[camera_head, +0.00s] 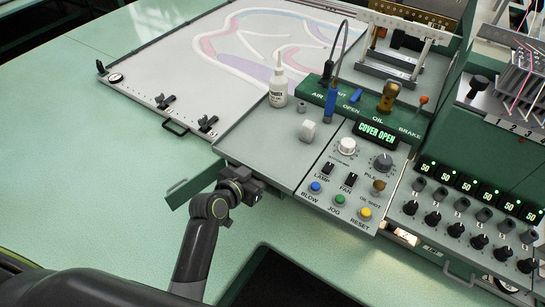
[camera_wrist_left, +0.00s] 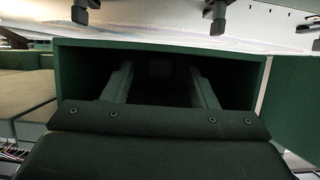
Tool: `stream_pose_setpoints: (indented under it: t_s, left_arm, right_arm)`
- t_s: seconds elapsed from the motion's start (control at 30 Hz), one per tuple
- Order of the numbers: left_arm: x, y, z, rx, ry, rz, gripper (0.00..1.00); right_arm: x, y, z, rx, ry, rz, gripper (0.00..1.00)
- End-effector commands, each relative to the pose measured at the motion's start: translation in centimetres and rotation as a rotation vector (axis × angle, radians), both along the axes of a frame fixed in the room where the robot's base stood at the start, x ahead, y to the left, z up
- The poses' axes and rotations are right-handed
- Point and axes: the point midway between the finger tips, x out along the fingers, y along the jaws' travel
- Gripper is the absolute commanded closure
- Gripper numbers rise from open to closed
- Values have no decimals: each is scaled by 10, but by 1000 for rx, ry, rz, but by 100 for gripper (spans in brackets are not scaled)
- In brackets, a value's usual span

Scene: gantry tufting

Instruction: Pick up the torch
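I cannot make out a torch for certain in either view. My left gripper (camera_head: 250,188) is at the front edge of the grey console top, by the green open drawer (camera_head: 190,186). In the left wrist view, the two fingers of my left gripper (camera_wrist_left: 160,88) are spread apart and point into a dark green compartment (camera_wrist_left: 255,75). Its inside is in deep shadow. A faint paler shape (camera_wrist_left: 160,69) shows between the fingers, too dark to identify. No hold on anything is visible. My right gripper is not in view.
The button panel (camera_head: 345,180) lies right of my gripper. The pale green table (camera_head: 120,150) is clear at left.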

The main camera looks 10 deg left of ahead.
Motion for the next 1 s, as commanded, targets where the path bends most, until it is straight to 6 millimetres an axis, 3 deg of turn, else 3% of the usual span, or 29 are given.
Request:
stream_pose_setpoints:
  t_s: [0.03,0.4,0.87,1.0]
  left_arm:
    - [0,0,0,0,0,0,52]
    - [0,0,1,0,-1,0,98]
    - [0,0,5,-1,-4,-1,98]
    - [-18,7,4,-1,0,0,98]
  right_arm:
    - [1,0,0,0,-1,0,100]
    - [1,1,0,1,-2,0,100]
    - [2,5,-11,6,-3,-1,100]
    - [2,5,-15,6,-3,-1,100]
